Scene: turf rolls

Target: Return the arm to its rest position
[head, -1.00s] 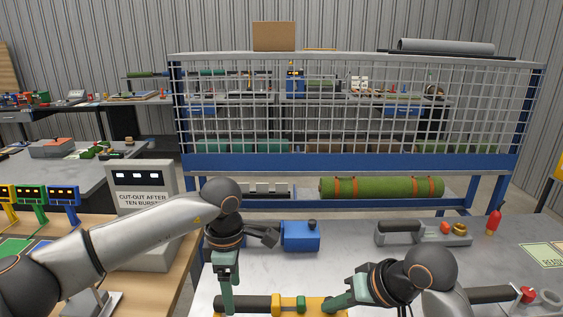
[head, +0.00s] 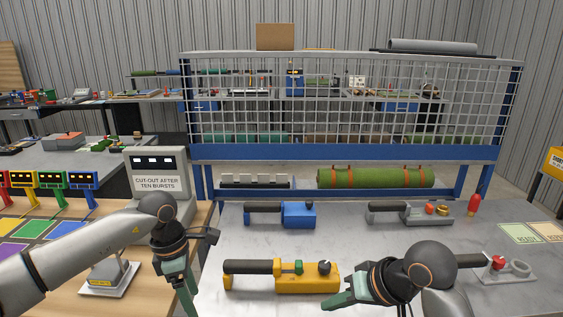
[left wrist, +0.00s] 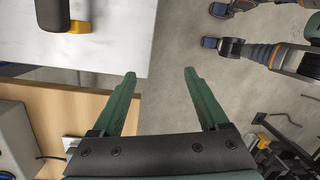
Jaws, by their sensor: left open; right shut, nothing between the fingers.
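My left gripper (head: 188,300) hangs down at the left edge of the grey table, left of the yellow tool. In the left wrist view its green fingers (left wrist: 160,76) are spread apart with nothing between them, over the grey floor. My right gripper (head: 336,302) points left at the table's front, just in front of the yellow tool's right end. Its fingers are together and hold nothing. The yellow tool (head: 300,283) with a black handle lies on the table, apart from the left gripper. Part of it shows at the top left in the left wrist view (left wrist: 78,27).
On the grey table (head: 385,245) lie a blue tool (head: 297,214), a grey tool (head: 412,212) and a red-knobbed fixture (head: 505,268). A mesh rack (head: 340,152) with a green roll (head: 375,178) stands behind. A labelled box (head: 160,181) stands on the left wooden bench.

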